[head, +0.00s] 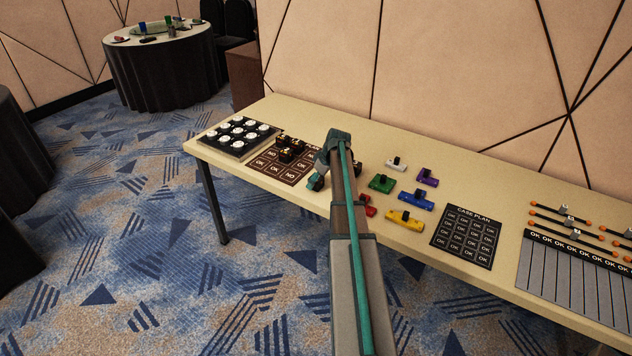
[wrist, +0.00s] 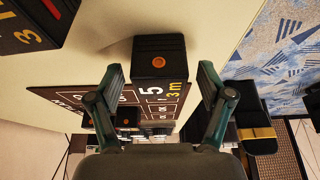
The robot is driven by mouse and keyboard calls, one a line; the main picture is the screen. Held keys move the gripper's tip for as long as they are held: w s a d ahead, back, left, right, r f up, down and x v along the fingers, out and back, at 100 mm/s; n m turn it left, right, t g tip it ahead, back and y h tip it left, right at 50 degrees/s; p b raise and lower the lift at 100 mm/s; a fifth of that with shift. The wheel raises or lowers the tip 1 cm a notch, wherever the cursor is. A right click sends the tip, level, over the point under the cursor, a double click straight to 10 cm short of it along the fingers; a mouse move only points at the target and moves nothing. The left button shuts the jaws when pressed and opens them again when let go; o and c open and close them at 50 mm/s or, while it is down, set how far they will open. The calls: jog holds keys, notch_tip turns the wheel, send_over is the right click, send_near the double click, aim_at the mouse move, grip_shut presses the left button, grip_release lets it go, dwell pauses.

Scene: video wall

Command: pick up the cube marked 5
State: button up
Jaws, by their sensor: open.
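In the wrist view a dark cube (wrist: 160,52) with an orange dot lies ahead between the fingers of my gripper (wrist: 160,72), which are open and apart from it on both sides. A white 5 and yellow marks show just below its dotted face; I cannot tell whether they are on the cube or the board behind. In the head view, my gripper (head: 316,182) hangs by the right edge of the brown NO/OK board (head: 268,171), its fingertips unclear. Dark cubes with yellow marks (head: 286,155) stand on that board, their numbers too small to read.
Another dark cube (wrist: 28,28) with a yellow 3 is at the wrist view's upper left. A black tray of white discs (head: 238,136) lies left of the board. Coloured blocks (head: 405,220) and the case plan mat (head: 467,236) lie right of my arm. The table's front edge is near.

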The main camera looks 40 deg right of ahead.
jog(key=shift+w+f, duration=0.1)
jog(key=shift+f, duration=0.2)
jog(key=c, duration=1.3)
jog(key=shift+r, duration=0.15)
